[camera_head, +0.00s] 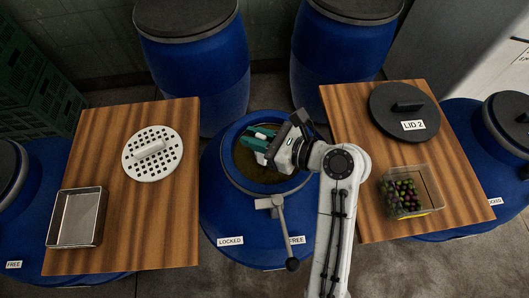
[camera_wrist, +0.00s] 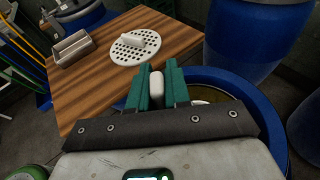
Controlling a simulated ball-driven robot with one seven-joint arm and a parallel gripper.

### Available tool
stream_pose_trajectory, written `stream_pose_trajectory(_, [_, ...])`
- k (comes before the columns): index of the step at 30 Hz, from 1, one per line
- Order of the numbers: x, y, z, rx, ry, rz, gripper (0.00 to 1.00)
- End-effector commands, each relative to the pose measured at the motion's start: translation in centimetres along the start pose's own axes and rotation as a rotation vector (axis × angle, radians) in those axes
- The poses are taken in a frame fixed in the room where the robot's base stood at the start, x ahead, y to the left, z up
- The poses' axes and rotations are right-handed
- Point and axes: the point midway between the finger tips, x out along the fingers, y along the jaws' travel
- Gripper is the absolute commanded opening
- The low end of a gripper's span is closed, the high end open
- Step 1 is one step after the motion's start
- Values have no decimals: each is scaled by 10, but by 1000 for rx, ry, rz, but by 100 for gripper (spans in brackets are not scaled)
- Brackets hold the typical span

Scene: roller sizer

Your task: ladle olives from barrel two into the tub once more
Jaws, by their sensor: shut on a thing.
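Barrel two (camera_head: 214,205), blue, stands open in the middle with murky brownish liquid (camera_head: 243,165) inside; no olives can be made out there. My gripper (camera_head: 262,140) is over its opening, tilted. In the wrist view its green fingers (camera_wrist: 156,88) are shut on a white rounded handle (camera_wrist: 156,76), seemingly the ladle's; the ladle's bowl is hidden. The clear tub (camera_head: 432,182) stands on the right wooden board and holds dark and green olives (camera_head: 402,196). The dark lid marked LID 2 (camera_head: 391,103) lies behind the tub.
The left board (camera_head: 150,225) carries a white perforated disc (camera_head: 139,165) and an empty metal tray (camera_head: 76,218). A lever (camera_head: 281,235) on barrel two's front hangs by the FREE label. Closed blue barrels (camera_head: 195,80) (camera_head: 335,70) stand behind. Green crates (camera_head: 35,80) are at far left.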

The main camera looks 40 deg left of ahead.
Motion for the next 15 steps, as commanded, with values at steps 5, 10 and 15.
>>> stream_pose_trajectory(5, [-4,0,12,0,-1,-1,0])
stream_pose_trajectory(10, [-6,0,20,-1,-1,-1,0])
stream_pose_trajectory(15, [-9,0,27,-1,-1,-1,0])
